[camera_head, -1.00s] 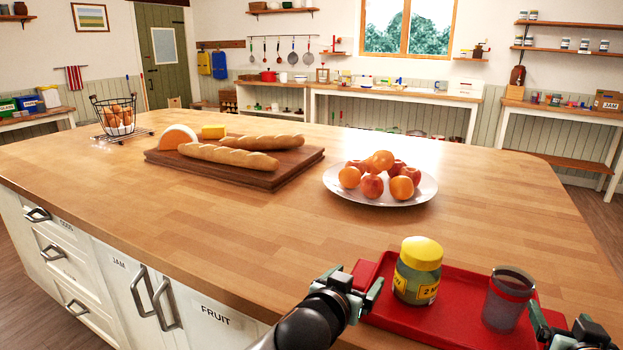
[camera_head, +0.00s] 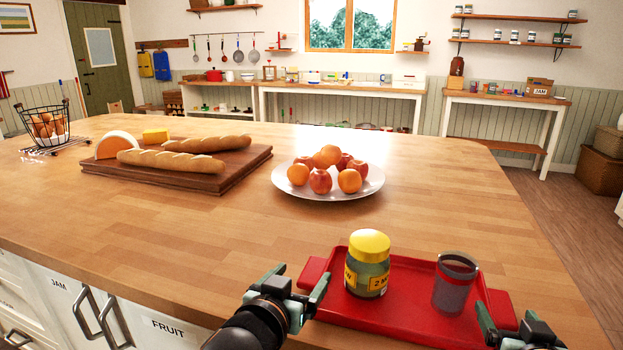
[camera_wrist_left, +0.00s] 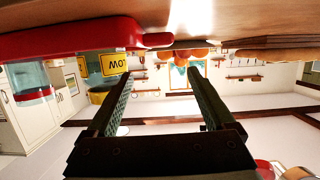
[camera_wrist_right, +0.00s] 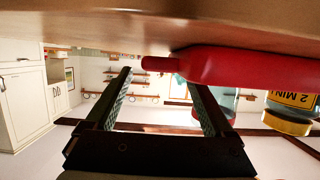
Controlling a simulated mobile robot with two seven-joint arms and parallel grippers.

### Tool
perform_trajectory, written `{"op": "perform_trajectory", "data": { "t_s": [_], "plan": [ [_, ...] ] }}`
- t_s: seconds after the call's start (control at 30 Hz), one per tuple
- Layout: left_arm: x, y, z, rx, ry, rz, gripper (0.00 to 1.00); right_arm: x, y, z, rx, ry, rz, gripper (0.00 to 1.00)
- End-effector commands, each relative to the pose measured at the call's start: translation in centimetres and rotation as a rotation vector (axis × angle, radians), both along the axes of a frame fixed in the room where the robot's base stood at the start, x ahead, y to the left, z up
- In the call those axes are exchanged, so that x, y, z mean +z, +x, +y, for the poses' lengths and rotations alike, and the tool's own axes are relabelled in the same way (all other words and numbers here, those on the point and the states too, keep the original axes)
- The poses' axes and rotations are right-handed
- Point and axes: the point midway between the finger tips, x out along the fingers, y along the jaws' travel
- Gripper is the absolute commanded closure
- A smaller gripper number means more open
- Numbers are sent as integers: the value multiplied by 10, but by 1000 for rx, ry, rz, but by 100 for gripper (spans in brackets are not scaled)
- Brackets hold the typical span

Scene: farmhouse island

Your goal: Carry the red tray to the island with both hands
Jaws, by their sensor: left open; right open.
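The red tray (camera_head: 400,322) rests on the wooden island top (camera_head: 440,215), near its front edge. A yellow-lidded jar (camera_head: 368,268) and a translucent dark cup with a red band (camera_head: 454,285) stand upright on it. My left gripper (camera_head: 298,284) is open by the tray's left handle (camera_head: 312,270); that handle also shows in the left wrist view (camera_wrist_left: 156,40), beyond the fingertips. My right gripper (camera_head: 508,324) is open by the right handle (camera_head: 502,306), which shows in the right wrist view (camera_wrist_right: 158,63). Neither gripper visibly holds anything.
A white plate of fruit (camera_head: 280,188) stands behind the tray. A board (camera_head: 215,183) with bread and cheese lies left, with a wire egg basket (camera_head: 45,125) beyond. Bare wood lies around the tray. Shelves and side tables line the far wall.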

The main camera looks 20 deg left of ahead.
Motion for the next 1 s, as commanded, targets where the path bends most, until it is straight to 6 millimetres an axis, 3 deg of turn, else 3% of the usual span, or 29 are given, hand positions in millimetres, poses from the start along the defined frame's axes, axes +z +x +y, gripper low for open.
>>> {"op": "perform_trajectory", "data": {
  "t_s": [0.33, 1.0],
  "plan": [
    [2, 0, 0, 0, 0, -1, 13, 27, -31, 0, 2, 7, -32, 13],
    [3, 0, 0, 0, 0, -1, 13, 31, -33, 0, 1, 8, -38, 13]
  ]
}}
